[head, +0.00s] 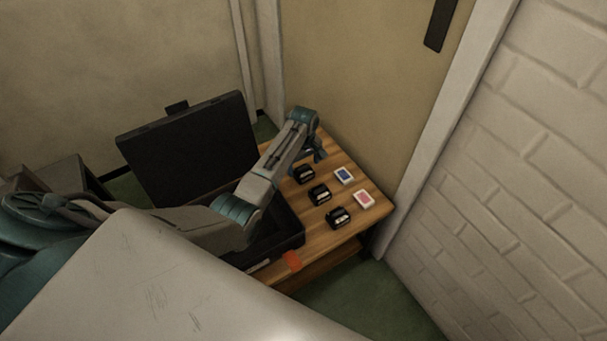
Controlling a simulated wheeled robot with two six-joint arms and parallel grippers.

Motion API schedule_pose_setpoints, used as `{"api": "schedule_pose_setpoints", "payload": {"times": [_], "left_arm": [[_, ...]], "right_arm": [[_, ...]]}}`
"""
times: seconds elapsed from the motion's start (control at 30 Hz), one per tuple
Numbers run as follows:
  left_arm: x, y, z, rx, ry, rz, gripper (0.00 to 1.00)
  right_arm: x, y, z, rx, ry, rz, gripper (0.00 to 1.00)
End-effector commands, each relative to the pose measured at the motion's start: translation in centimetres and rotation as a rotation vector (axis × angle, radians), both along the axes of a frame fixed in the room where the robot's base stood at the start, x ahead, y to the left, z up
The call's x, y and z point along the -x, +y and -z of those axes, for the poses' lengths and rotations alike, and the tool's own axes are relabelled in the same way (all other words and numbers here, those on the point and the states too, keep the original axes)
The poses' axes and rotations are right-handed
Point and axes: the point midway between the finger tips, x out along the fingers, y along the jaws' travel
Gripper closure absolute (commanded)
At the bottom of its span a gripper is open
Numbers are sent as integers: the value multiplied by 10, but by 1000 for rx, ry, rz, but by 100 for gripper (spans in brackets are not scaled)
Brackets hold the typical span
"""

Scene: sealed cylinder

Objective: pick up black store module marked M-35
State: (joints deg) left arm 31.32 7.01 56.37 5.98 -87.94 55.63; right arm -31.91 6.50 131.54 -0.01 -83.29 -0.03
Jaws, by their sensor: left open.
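Three small black modules stand in a slanting row on the wooden table: a far one (304,174), a middle one (319,194) and a near one (339,217). Each has small pale marks, too small to read, so I cannot tell which is M-35. My left gripper (318,155) is open at the table's far end, just beyond and above the far module. I see nothing held in it; its fingertips are small and partly hidden by the wrist. My right gripper is not in view.
An open black case (290,236) with its lid (190,150) raised stands left of the modules, under my left arm. A blue-and-white card box (344,175), a red-and-white one (363,198) and an orange tag (292,261) lie on the wooden table (372,182). Walls stand behind and right.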

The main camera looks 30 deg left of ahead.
Motion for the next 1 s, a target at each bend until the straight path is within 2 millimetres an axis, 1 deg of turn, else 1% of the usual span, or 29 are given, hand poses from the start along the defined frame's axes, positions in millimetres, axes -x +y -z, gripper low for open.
{"api": "schedule_pose_setpoints", "payload": {"times": [0.03,0.13,0.23,0.4,0.43,0.57,0.6,0.7,0.9,1.0], "left_arm": [[0,0,10,0,1,0,18],[0,0,20,0,0,0,18],[0,0,24,0,0,0,18],[0,0,23,0,0,0,18],[0,0,23,0,0,0,20],[0,0,23,1,-1,0,46],[0,0,23,1,-1,0,54],[0,0,23,0,0,0,71],[0,0,22,0,-1,0,71],[-1,0,15,0,-4,0,71]], "right_arm": [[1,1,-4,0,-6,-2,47],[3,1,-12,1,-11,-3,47],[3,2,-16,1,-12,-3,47],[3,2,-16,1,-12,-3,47],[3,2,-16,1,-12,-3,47],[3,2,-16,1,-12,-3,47],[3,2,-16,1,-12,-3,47],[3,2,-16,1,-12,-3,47],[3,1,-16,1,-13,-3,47],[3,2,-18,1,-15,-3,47]]}}
